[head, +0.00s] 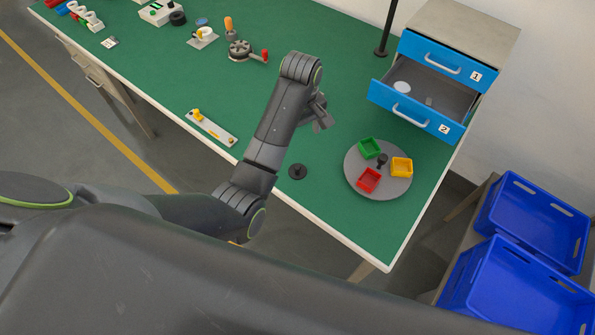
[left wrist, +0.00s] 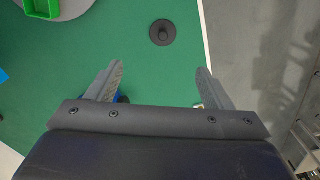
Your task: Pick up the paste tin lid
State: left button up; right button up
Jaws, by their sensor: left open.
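A black round disc with a raised knob (head: 297,171) looks like the lid. It lies flat on the green bench near the front edge, and it also shows in the left wrist view (left wrist: 162,32), ahead of the fingertips. My left gripper (head: 320,117) is above the bench, up and to the right of the disc in the head view, apart from it. In the left wrist view its two fingers (left wrist: 157,76) are spread with nothing held between them. A bit of something blue shows behind the left finger, mostly hidden. My right gripper is not in view.
A grey round plate (head: 389,190) with green, yellow and red trays stands to the right. A small plate with yellow parts (head: 211,128) lies left. Bench around the disc is clear.

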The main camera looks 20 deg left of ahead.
pick_arm(q)
notch_tip(320, 180, down, 4)
jog(key=b, duration=0.2)
jog(key=p, duration=0.1)
send_over(297, 167)
jog(key=f, duration=0.6)
jog(key=shift+w+d+f, duration=0.2)
jog(key=shift+d+f, duration=0.1)
jog(key=shift+f, duration=0.1)
jog(key=f, duration=0.1)
jog(key=f+p, duration=0.1)
jog(key=f, duration=0.2)
jog(key=shift+s+a+f, duration=0.1)
jog(key=shift+s+a, duration=0.1)
jog(key=shift+a, duration=0.1)
jog(key=shift+f, duration=0.65)
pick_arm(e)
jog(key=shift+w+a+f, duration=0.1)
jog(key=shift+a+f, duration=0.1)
pick_arm(q)
jog(key=c, duration=1)
